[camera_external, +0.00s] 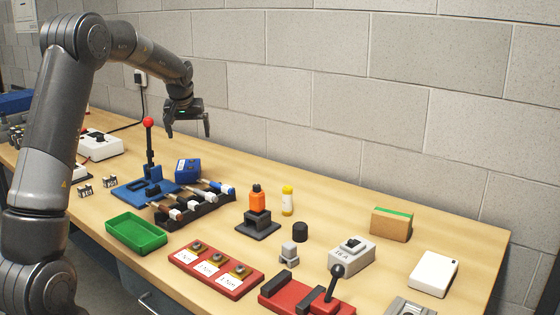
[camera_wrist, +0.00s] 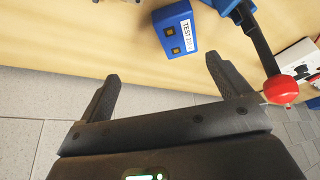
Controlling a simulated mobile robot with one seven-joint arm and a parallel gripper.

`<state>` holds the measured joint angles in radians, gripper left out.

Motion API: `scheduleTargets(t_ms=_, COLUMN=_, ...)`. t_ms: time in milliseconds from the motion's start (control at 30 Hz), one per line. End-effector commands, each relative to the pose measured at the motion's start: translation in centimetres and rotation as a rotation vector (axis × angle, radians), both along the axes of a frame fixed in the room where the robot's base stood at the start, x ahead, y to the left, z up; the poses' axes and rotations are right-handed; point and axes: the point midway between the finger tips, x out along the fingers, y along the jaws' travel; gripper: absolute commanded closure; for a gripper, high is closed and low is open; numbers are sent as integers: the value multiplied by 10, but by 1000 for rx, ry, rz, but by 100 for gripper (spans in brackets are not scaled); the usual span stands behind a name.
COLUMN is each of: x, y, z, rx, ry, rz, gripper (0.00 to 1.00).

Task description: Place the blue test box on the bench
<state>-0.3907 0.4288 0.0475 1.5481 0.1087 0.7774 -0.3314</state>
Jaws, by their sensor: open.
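The blue test box (camera_external: 187,169) sits on the wooden bench (camera_external: 330,190), just right of a blue lever fixture and behind a dark tool rack. In the wrist view the test box (camera_wrist: 176,31) shows at the top, with a white "TEST" label and two small brownish contacts on its face. My gripper (camera_external: 188,130) is above and behind the box, apart from it. In the wrist view my gripper (camera_wrist: 160,70) has its fingers spread with nothing between them.
The fixture's upright lever with a red ball (camera_external: 149,122) stands left of my gripper; the ball (camera_wrist: 281,89) is close beside one finger in the wrist view. The rack (camera_external: 195,207) holds several tools. A green tray (camera_external: 136,232) is at the front. The block wall is behind.

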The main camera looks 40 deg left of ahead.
Motion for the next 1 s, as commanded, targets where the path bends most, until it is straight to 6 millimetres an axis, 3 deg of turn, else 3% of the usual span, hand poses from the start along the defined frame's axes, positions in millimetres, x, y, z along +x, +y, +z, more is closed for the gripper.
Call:
scheduleTargets(t_ms=33, x=-10, y=-20, z=18, rx=1, ry=-10, rz=-29, gripper=6)
scheduleTargets(t_ms=200, x=-51, y=-79, z=58, rx=1, ry=-20, rz=-127, gripper=6)
scheduleTargets(t_ms=500, x=-140, y=-170, z=100, rx=5, ry=-41, rz=-301, gripper=6)
scheduleTargets(t_ms=733, x=-218, y=-227, z=108, rx=14, ry=-57, rz=-438, gripper=6)
scheduleTargets(t_ms=1000, x=-308, y=-275, z=91, rx=29, ry=-74, rz=-596, gripper=6)
